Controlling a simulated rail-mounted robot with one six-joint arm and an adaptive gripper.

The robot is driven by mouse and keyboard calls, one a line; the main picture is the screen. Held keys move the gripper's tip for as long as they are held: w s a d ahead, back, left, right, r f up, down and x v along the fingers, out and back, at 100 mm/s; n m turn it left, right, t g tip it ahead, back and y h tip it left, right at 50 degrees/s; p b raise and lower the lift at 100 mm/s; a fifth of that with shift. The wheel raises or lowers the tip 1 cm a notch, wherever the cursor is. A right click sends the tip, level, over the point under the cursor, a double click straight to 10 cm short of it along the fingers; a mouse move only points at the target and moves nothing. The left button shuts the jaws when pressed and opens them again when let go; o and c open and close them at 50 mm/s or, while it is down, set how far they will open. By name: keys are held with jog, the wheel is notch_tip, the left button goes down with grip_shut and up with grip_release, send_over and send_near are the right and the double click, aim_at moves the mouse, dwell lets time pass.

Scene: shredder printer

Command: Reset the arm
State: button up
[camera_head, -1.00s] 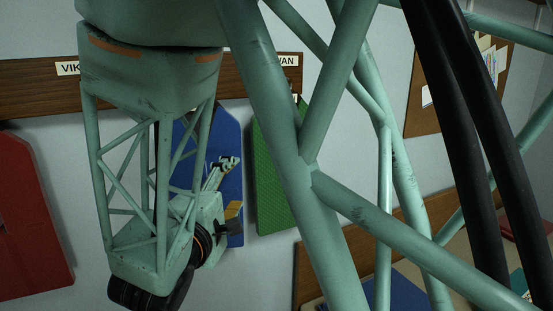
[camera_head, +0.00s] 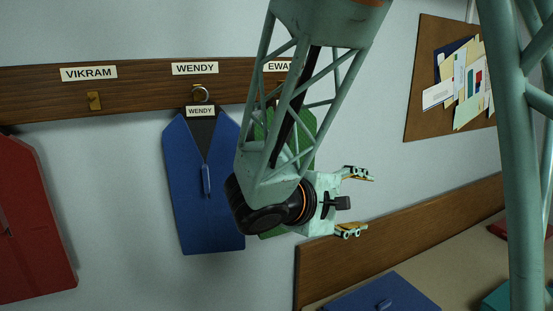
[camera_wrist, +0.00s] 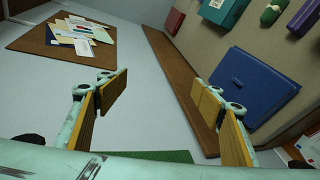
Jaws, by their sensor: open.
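My gripper (camera_head: 357,202) is at the end of my pale green lattice arm, in the middle of the head view. It points to the right, with its two fingers spread apart and nothing between them. In the wrist view my gripper (camera_wrist: 163,93) also shows open, with yellow-padded fingers at left and right. The arm stands in front of a green vest (camera_head: 306,128), hiding much of it.
A blue vest (camera_head: 205,222) hangs on a wooden rail (camera_head: 138,74) under the name WENDY. A red vest (camera_head: 35,240) is at far left. A corkboard (camera_head: 421,110) with papers is at upper right.

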jog(key=s+d+f+m+g+y, duration=0.15)
jog(key=s+d+m+g, duration=0.45)
jog(key=s+d, duration=0.9)
jog(key=s+a+r+m+y, duration=0.1)
jog(key=s+a+m+y, duration=0.1)
jog(key=s+a+y, duration=0.2)
jog(key=s+a+r+m+t+y+b, duration=0.1)
jog(key=s+a+y, duration=0.4)
jog(key=s+a, duration=0.5)
jog(key=shift+s+r+m, duration=0.3)
jog(key=shift+s+m, duration=0.4)
jog(key=shift+s, duration=3)
dwell(1.4)
